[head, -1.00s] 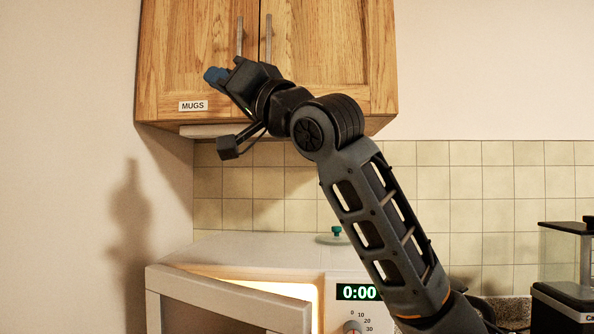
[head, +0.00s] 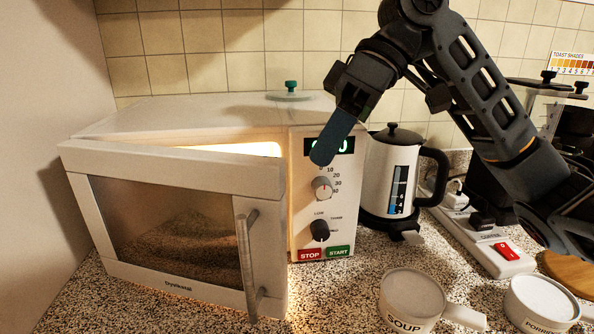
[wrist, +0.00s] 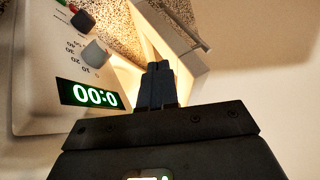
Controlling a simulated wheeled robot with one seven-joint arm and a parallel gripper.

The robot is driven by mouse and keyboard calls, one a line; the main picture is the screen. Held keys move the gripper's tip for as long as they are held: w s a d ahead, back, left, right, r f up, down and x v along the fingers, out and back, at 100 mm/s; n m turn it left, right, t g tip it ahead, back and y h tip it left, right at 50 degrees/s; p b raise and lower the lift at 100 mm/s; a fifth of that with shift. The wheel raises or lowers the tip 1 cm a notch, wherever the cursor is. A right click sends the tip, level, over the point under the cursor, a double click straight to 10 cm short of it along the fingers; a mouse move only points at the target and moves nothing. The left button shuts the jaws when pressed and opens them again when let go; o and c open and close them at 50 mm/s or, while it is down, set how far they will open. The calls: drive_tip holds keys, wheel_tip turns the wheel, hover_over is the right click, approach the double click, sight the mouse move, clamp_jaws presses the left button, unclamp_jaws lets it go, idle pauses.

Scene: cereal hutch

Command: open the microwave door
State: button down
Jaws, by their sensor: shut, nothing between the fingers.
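The white microwave (head: 305,215) stands on the counter with its inside lit. Its door (head: 165,180) is ajar, swung out from the right edge and leaving a lit gap beside the control panel. A metal bar handle (head: 248,262) is on the door's right side. My gripper (head: 322,158) is shut and empty, with blue fingertips pointing down in front of the panel's display. In the wrist view, the fingers (wrist: 160,82) point toward the lit gap between panel and door (wrist: 192,52). I cannot tell whether they touch anything.
A white kettle (head: 390,180) stands right of the microwave. A power strip (head: 490,245) with a red switch lies farther right. A soup mug (head: 410,300) and another white cup (head: 540,303) stand at the front right. A green-knobbed lid (head: 291,90) sits on top of the microwave.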

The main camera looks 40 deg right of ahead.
sight(284, 210)
drive_tip(key=x, duration=0.3)
drive_tip(key=s+a+x, duration=0.1)
drive_tip(key=x, duration=0.2)
drive_tip(key=r+x, duration=0.1)
drive_tip(key=x, duration=0.3)
drive_tip(key=shift+s+a+p, duration=0.15)
drive_tip(key=shift+a+p, duration=0.25)
drive_tip(key=shift+s+a+f, duration=0.1)
drive_tip(key=shift+s+a, duration=0.15)
drive_tip(key=shift+a, duration=0.5)
